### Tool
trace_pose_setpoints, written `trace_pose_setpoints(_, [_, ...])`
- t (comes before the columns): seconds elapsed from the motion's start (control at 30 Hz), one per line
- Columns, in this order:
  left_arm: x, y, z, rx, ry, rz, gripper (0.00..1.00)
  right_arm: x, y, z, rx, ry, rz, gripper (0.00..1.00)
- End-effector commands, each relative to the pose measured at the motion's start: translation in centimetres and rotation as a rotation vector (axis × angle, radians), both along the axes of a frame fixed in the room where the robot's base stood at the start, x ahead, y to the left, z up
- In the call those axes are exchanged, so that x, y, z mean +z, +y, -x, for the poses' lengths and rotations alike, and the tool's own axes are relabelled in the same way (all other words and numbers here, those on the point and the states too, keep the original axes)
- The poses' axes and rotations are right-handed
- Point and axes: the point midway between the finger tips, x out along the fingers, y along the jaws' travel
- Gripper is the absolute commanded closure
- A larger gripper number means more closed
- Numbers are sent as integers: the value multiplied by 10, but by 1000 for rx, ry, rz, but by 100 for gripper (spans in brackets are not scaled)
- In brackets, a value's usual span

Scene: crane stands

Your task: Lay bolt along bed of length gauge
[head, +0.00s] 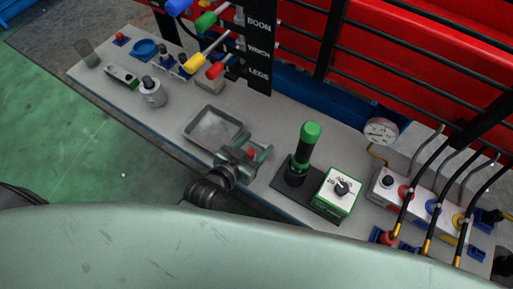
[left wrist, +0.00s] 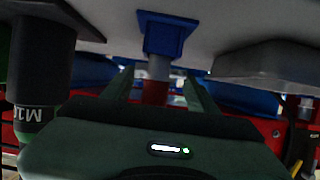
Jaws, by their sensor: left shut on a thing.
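My left gripper (head: 247,156) is over the bench, just right of the grey tray, its fingers closed around a small red-topped piece that looks like the bolt (head: 250,152). In the left wrist view, the bolt's red end (left wrist: 155,92) is between the fingers, and its grey shank runs to a blue holder (left wrist: 165,37) on the bench. I cannot tell whether the shank is still in the holder. A small green block (head: 122,77) at the left of the bench may be the length gauge; its bed is too small to make out. My right gripper is not in view.
The grey tray (head: 208,137) lies beside the gripper. A green-topped black tool (head: 304,153) and a green-white dial box (head: 339,191) stand to the right. Levers (head: 196,62) overhang the back.

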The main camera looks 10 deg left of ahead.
Motion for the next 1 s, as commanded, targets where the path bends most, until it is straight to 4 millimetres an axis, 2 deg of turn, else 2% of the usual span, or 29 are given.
trace_pose_setpoints(0.03, [14,0,0,0,-4,3,89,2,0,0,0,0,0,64])
trace_pose_setpoints(0.1, [29,0,0,1,-4,2,89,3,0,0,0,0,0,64])
trace_pose_setpoints(0.33, [62,0,0,0,-3,0,89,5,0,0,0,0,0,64])
trace_pose_setpoints(0.5, [69,0,0,0,-1,1,89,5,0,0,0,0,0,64])
trace_pose_setpoints(0.73, [66,-10,-7,26,-3,0,89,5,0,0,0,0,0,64])
trace_pose_setpoints(0.87, [69,-7,-14,118,-3,1,89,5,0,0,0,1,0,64])
trace_pose_setpoints(1.0, [85,8,-21,274,-6,1,89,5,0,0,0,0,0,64])
